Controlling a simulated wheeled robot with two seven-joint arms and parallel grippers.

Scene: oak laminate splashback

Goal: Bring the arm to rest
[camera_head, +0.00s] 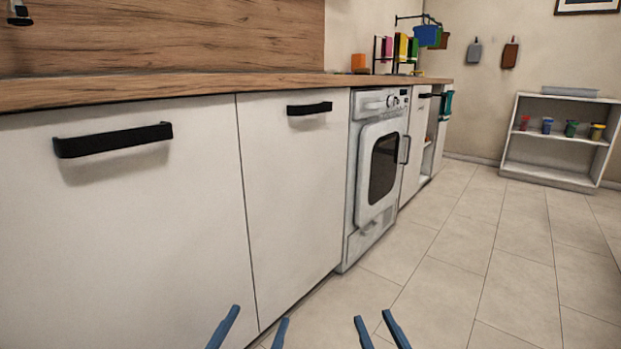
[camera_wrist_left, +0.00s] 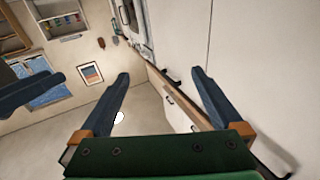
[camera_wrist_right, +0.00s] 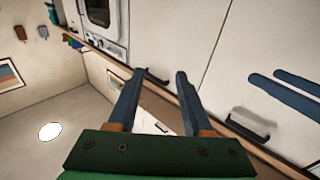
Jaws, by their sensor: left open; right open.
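My left gripper (camera_head: 253,328) is at the bottom of the head view, in front of the white cabinet doors. Its two blue fingers are apart and nothing is between them. It also shows open and empty in the left wrist view (camera_wrist_left: 160,82). My right gripper (camera_head: 375,330) is a little to the right of it, over the tiled floor in the head view. Its fingers are apart, with nothing between them in the right wrist view (camera_wrist_right: 156,78). Both arms are mostly out of the head view.
White cabinet doors (camera_head: 110,230) with black handles (camera_head: 115,140) run along the left under a wooden worktop (camera_head: 200,85). A white oven-like appliance (camera_head: 375,170) stands further along. A low white shelf (camera_head: 545,170) with several cups is at the back right. The tiled floor (camera_head: 480,260) is clear.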

